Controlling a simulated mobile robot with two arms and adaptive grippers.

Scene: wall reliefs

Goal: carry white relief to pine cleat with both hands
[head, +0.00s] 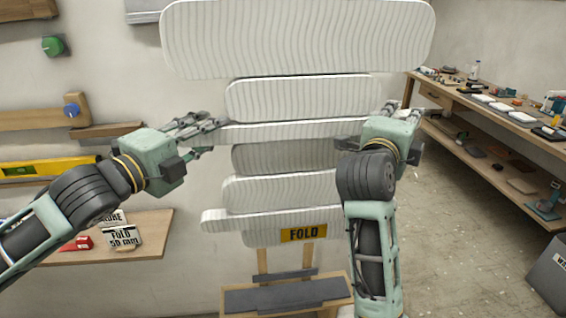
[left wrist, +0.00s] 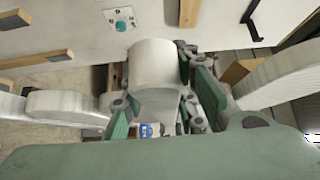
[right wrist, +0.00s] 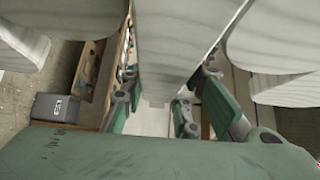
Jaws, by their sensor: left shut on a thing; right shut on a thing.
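The white relief (head: 297,40) is a tall stack of rounded, ribbed white slabs of differing widths, upright in the middle of the head view. My left gripper (head: 208,131) is shut on the left end of a middle slab, which shows between its fingers in the left wrist view (left wrist: 156,70). My right gripper (head: 362,128) is shut on the relief's right side; a slab runs between its fingers in the right wrist view (right wrist: 180,40). Wooden strips are on the wall at left, one with a blue knob (head: 40,119); I cannot tell which is the pine cleat.
A yellow level (head: 50,166) and a shelf (head: 150,235) with labels are at left. A cluttered workbench (head: 490,110) is at right, with open floor before it.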

